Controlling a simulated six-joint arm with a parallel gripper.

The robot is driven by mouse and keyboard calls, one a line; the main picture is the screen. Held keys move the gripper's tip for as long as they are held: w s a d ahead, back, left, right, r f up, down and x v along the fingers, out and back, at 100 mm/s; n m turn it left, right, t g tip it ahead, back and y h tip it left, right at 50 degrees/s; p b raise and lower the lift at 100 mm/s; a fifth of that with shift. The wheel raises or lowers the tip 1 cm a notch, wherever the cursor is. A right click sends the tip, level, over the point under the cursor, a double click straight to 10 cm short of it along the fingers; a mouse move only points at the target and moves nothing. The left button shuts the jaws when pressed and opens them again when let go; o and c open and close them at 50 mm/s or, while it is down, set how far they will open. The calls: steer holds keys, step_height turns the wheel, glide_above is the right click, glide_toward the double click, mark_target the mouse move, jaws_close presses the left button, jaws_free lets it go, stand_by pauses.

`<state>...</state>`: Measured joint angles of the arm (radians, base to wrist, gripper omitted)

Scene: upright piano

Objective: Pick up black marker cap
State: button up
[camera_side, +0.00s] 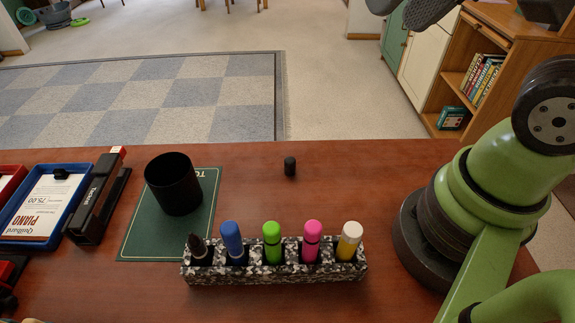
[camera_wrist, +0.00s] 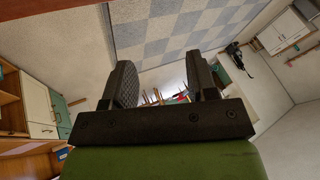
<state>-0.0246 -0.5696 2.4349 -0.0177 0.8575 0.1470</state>
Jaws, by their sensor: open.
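The black marker cap (camera_side: 290,166) stands upright on the brown table, behind the marker holder and near the table's far edge. A speckled black-and-white holder (camera_side: 275,274) holds several markers in a row. The leftmost, a black marker (camera_side: 197,246), has its dark tip bare; the blue, green, pink and yellow ones stand beside it. My gripper (camera_wrist: 162,82) is open and empty in the wrist view, facing the room, and neither the cap nor the table's objects show between its fingers. In the side view, part of the gripper shows at the top edge, well above the table.
A black cup (camera_side: 173,184) stands on a green mat (camera_side: 143,246) left of the cap. A black stapler (camera_side: 98,200) and a blue tray (camera_side: 62,170) with a paper lie further left. The table around the cap is clear. A bookshelf (camera_side: 458,85) stands beyond the table.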

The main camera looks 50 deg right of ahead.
steer(key=w+f+m+g, duration=0.3)
steer(key=w+f, duration=0.2)
steer(key=w, duration=0.2)
steer(key=m+g+h, duration=0.2)
steer(key=m+g, duration=0.1)
steer(key=m, duration=0.1)
glide_above(290, 160)
steer(key=f, duration=1.9)
steer(key=shift+s+d+f, duration=0.1)
steer(key=shift+s+d, duration=0.1)
steer(key=shift+d, duration=0.05)
steer(key=shift+w+a+f, duration=0.15)
steer(key=shift+f, duration=1.25)
steer(key=shift+w+a+f, duration=0.1)
steer(key=shift+f, duration=1.3)
jaws_close()
